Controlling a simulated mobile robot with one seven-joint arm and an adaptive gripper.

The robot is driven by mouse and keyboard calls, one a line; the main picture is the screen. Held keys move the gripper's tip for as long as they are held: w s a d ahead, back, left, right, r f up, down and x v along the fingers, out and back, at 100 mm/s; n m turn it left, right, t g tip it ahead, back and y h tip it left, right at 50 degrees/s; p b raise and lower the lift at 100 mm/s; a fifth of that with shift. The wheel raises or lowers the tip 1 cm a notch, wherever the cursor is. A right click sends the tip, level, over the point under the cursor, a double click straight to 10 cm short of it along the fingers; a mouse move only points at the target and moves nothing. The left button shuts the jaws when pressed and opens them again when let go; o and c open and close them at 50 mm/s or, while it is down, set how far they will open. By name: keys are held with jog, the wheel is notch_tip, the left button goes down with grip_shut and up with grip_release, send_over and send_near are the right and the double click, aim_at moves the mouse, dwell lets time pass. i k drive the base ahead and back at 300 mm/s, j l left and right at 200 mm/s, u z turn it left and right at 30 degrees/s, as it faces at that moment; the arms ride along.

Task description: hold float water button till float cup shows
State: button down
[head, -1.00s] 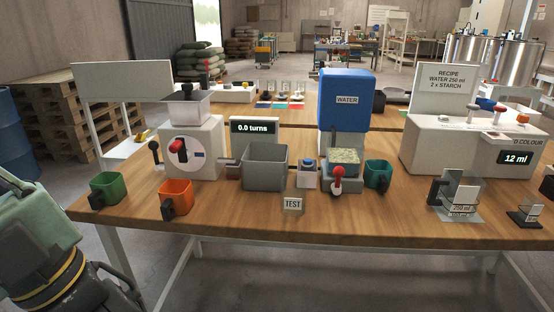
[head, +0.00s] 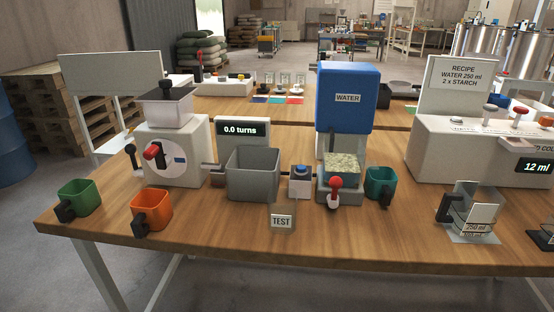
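A blue button (head: 300,169) sits on top of a small pale box in the middle of the table. It looks raised, and nothing touches it. Behind and right of it stands the blue tank (head: 347,85) marked WATER. Under the tank is a clear vessel (head: 342,168) with pale speckled contents; I cannot tell its water level. A red-knobbed lever (head: 335,184) is in front of the vessel. A teal cup (head: 380,184) stands empty-looking to its right. No part is labelled float, so I cannot tell which is the float cup. My gripper is out of view.
A grey bin (head: 253,180) stands left of the button box, and a TEST block (head: 283,221) in front. Green (head: 79,200) and orange (head: 152,210) cups are at left, a clear beaker (head: 477,208) at right. The table's front strip between is clear.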

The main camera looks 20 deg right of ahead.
aim_at(300, 167)
jog(key=i+l+u, duration=0.2)
jog(key=l, duration=0.4)
jog(key=l+u, duration=0.15)
jog(key=l, duration=0.9)
jog(key=i+l, duration=0.15)
jog(key=l, duration=0.35)
